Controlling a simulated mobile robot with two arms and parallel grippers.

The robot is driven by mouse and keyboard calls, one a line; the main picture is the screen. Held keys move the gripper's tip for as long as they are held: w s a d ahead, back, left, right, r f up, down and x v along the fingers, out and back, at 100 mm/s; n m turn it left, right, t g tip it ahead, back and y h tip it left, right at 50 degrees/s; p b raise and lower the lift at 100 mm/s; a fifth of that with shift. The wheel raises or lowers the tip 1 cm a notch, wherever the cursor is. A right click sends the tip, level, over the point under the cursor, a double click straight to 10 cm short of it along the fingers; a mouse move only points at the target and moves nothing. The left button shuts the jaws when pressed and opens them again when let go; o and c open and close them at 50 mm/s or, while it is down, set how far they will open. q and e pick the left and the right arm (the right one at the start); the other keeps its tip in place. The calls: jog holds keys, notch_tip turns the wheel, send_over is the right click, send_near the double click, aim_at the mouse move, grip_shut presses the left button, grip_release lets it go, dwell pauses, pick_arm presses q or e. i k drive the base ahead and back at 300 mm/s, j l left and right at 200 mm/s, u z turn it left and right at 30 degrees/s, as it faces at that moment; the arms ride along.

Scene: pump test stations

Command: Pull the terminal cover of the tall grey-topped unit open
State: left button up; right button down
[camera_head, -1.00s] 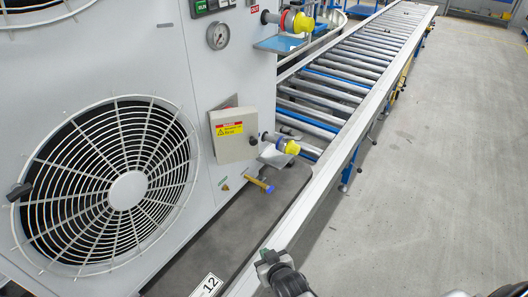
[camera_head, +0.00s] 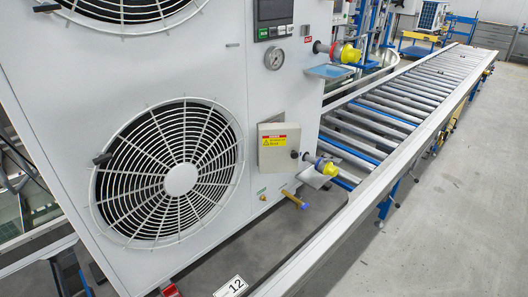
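The tall unit (camera_head: 215,75) has a pale grey front panel and fills the left and middle of the head view. Its top is out of the picture. The terminal cover (camera_head: 279,160) is a small beige box front with a yellow and red warning label, right of the lower fan. It looks shut, sitting against the panel. Neither of my grippers shows in the head view now.
A yellow-capped pipe stub (camera_head: 327,167) sticks out just right of the cover; another yellow cap (camera_head: 350,53) is above. A brass valve (camera_head: 293,199) sits below. A roller conveyor (camera_head: 400,112) runs back right. Bare floor (camera_head: 450,210) lies right.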

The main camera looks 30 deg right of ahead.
aim_at(279, 144)
jog(key=l+u, duration=0.5)
jog(key=l, duration=0.15)
jog(key=l+u, duration=0.45)
jog(key=l, duration=0.25)
jog(key=k, duration=0.05)
